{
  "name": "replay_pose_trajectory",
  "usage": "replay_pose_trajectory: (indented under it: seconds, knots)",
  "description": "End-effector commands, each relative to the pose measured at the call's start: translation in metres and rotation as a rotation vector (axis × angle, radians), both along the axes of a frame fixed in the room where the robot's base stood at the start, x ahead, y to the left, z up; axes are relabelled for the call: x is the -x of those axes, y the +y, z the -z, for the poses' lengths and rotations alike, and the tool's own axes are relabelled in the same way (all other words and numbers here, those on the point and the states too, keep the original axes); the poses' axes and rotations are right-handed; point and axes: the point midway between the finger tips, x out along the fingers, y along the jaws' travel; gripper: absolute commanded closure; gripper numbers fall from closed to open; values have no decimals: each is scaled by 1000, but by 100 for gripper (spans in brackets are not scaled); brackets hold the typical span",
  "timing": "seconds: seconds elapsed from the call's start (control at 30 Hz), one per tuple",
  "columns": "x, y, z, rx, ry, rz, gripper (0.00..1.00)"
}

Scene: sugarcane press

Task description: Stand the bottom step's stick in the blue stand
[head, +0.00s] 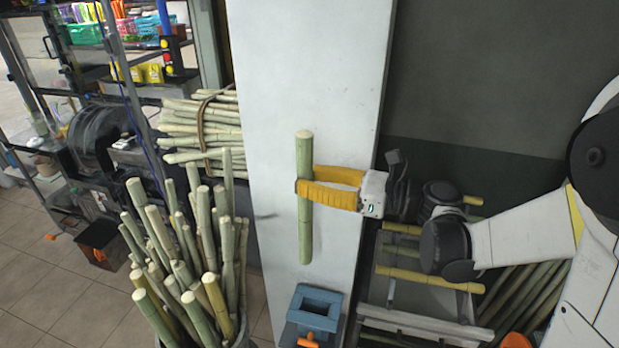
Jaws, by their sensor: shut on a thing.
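My gripper (301,187), with yellow fingers, is shut on a green sugarcane stick (305,235). The stick hangs upright in front of the white pillar, gripped around its upper middle, with its lower end free. The blue stand (320,302) is below and slightly right of the stick's lower end in the head view. It has a square opening on top and an orange handle or clamp on its front. The stick's lower end shows apart from the stand. The stepped rack (398,312) is at the right, partly hidden by my arm, with yellowish sticks lying on it.
A bin of upright canes (185,260) stands left of the pillar (290,60). A tied cane bundle (200,125) lies behind it. The press machinery (95,135) is at the far left. More canes (525,290) lean at the lower right. Space around the held stick looks clear.

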Motion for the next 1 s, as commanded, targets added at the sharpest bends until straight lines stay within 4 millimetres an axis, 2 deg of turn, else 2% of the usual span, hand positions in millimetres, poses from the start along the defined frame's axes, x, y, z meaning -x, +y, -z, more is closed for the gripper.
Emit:
replay_pose_trajectory:
  seconds: [0.03, 0.2, 0.4, 0.5, 0.63, 1.0]
  knots:
    - [-1, -1, 23, -1, 0, 1, 100]
    - [0, 0, 74, -1, 0, 1, 100]
    - [-1, -1, 127, -1, 0, 1, 100]
    - [-1, -1, 144, -1, 0, 1, 100]
    - [-1, -1, 157, -1, 0, 1, 100]
    - [-1, -1, 167, -1, 0, 1, 100]
